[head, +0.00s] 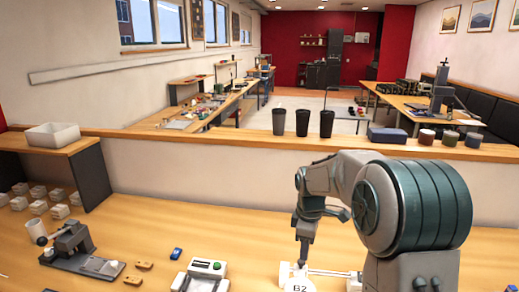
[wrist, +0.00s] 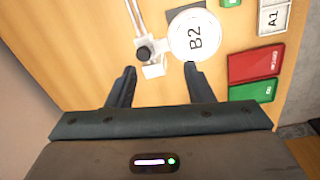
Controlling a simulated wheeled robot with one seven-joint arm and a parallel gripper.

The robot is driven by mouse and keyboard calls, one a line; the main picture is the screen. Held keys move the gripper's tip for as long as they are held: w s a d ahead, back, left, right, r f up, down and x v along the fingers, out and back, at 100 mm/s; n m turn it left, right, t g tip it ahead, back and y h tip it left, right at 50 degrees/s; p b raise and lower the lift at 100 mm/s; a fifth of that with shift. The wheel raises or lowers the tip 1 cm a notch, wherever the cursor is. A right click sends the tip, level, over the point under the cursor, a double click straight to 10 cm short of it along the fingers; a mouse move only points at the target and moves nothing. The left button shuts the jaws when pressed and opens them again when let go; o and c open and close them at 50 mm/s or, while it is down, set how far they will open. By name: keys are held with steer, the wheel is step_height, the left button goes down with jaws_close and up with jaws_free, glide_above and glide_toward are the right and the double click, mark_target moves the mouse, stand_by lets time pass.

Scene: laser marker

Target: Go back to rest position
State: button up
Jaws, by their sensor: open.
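My gripper (wrist: 160,76) is open in the wrist view, its two dark fingers spread apart with nothing between the tips. Past the fingertips lie a white round plate marked B2 (wrist: 194,36) and a white fixture with a black knob (wrist: 146,52), at the end of a pale rail. The right fingertip appears close to the lower edge of the B2 plate; I cannot tell whether they touch. My fingers are too small to make out there.
A red tray (wrist: 256,64), a green tray (wrist: 253,90) and a card marked A1 (wrist: 273,17) lie at the right. Black cups (head: 302,122) line the ledge.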

steer(key=s+r+m+t, duration=0.1)
steer(key=s+r+m, duration=0.2)
steer(key=s, duration=1)
steer(key=s+r+m+t, duration=0.2)
steer(key=s+r+m, duration=0.2)
steer(key=s+m, duration=0.6)
steer(key=s, duration=0.3)
steer(key=shift+s+m, duration=0.25)
steer(key=shift+m, duration=0.05)
